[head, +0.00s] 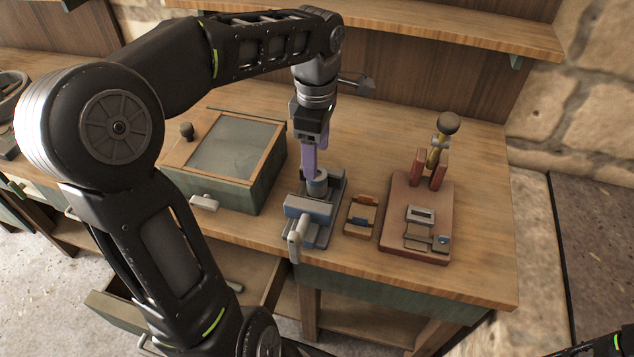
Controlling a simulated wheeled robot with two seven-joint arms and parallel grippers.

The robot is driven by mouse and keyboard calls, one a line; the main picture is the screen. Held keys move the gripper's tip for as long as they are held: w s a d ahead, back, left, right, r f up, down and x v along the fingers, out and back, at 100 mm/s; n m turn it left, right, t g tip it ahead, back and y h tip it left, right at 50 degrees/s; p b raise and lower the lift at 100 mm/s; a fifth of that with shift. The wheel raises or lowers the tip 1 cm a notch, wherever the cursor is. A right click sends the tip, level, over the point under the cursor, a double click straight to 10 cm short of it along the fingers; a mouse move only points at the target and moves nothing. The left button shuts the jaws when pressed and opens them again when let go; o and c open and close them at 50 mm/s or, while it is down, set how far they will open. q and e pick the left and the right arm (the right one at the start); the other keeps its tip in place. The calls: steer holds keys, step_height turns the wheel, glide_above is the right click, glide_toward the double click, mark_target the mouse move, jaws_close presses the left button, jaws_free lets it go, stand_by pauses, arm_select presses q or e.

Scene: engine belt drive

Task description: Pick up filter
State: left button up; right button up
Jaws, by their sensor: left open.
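A small grey-blue cylinder (317,185), which looks like the filter, stands upright in a grey and blue vise-like fixture (310,208) on the workbench. My left gripper (309,176) points down right at the cylinder, its purple fingers open. One finger shows beside the cylinder's upper left; the other is mostly hidden, so I cannot tell whether they touch it. My right gripper is out of view; only a dark part of what seems to be my right arm shows at the bottom right corner.
A glass-lidded box (262,192) stands left of the fixture. A small wooden block (360,216) and a red-brown board (398,250) with fittings and an upright knobbed lever (447,124) lie to the right. A shelf (400,25) runs behind. An open drawer (130,310) is below.

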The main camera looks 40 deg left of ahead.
mark_target(317, 184)
arm_select(q)
step_height(317, 184, down, 5)
steer(key=shift+p, duration=0.6)
jaws_close()
stand_by(0.7)
